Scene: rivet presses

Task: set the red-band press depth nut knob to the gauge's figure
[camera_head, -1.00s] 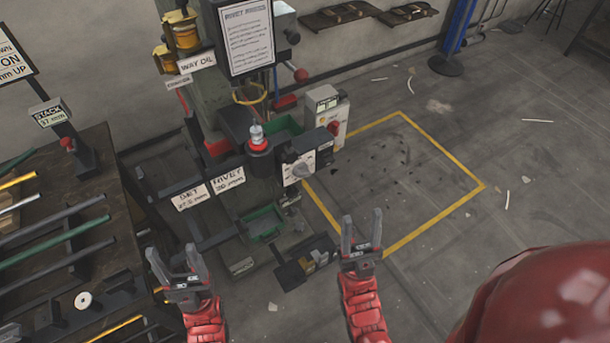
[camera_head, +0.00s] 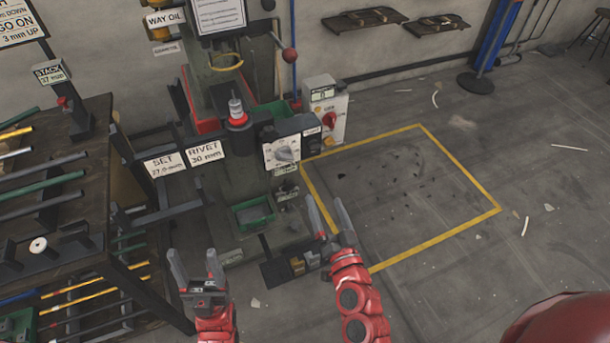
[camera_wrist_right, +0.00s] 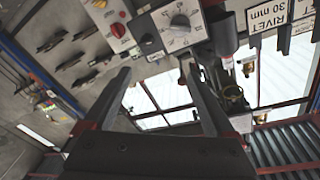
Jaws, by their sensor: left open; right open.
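The press stands at centre-left, with a red band (camera_head: 238,118) around its upright cylinder. A grey dial knob (camera_head: 286,153) sits on a white scaled panel on its front; it also shows in the right wrist view (camera_wrist_right: 180,22). Its exact setting is too small to read. A stack gauge (camera_head: 50,73) at the left reads 37 mm. A SET sign (camera_head: 165,164) has a blurred figure near 27, and a RIVET sign (camera_head: 206,152) reads 30 mm. My right gripper (camera_head: 327,208) is open and empty, below and right of the knob. My left gripper (camera_head: 195,262) is open and empty, lower left.
A grey box with a red knob (camera_head: 329,119) stands right of the dial panel. A rack with rods (camera_head: 60,215) fills the left. A green bin (camera_head: 253,213) and a dark tray (camera_head: 284,270) lie below the dial. Floor inside the yellow outline (camera_head: 462,237) is clear apart from small debris.

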